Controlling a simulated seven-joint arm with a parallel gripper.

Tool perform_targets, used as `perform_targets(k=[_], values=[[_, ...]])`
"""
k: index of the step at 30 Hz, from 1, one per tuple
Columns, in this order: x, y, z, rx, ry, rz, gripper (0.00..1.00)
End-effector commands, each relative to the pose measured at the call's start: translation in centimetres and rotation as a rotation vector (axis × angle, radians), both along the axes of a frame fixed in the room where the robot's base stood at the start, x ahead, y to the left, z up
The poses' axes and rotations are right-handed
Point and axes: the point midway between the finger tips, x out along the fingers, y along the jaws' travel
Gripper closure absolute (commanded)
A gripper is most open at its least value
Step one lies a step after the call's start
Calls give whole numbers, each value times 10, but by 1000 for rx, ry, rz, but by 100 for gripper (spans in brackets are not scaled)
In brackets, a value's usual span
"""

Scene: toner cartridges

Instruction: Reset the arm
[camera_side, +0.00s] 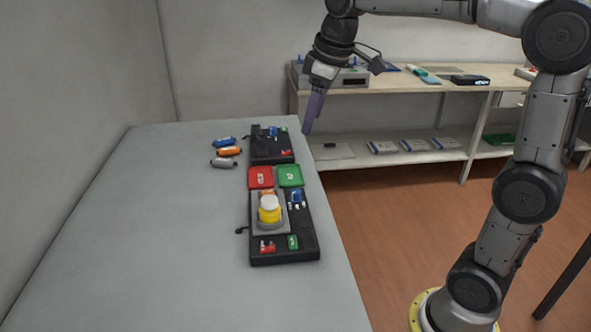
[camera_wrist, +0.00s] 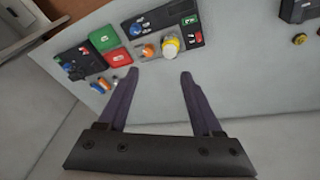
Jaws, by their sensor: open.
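My gripper (camera_side: 312,112) hangs above the far right edge of the grey table (camera_side: 180,270) in the side view. Its purple fingers point down. In the wrist view my gripper (camera_wrist: 158,85) has its two fingers spread apart with nothing between them. A blue cartridge (camera_side: 224,142), an orange cartridge (camera_side: 229,151) and a grey cartridge (camera_side: 223,163) lie on the table left of the far black panel (camera_side: 268,157). They show small near the left finger in the wrist view.
A red box (camera_side: 260,177) and a green box (camera_side: 290,175) sit between the far panel and a near black panel (camera_side: 285,255). The near panel carries a yellow round part (camera_side: 269,213). A shelf with devices (camera_side: 440,85) stands behind. The table's left and front are clear.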

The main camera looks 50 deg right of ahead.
Motion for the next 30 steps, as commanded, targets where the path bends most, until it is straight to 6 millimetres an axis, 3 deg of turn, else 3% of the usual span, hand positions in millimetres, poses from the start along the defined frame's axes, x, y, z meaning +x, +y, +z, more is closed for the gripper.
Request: perform_targets(k=[4,8,13,18,24,30], values=[[-19,11,22,-8,-59,22,34],[-65,26,26,-6,-104,38,34],[-132,42,3,27,-161,-6,34],[-187,50,-44,82,-200,-102,34],[-214,52,-92,137,-190,-227,34],[-211,52,-95,164,-202,-290,34]])
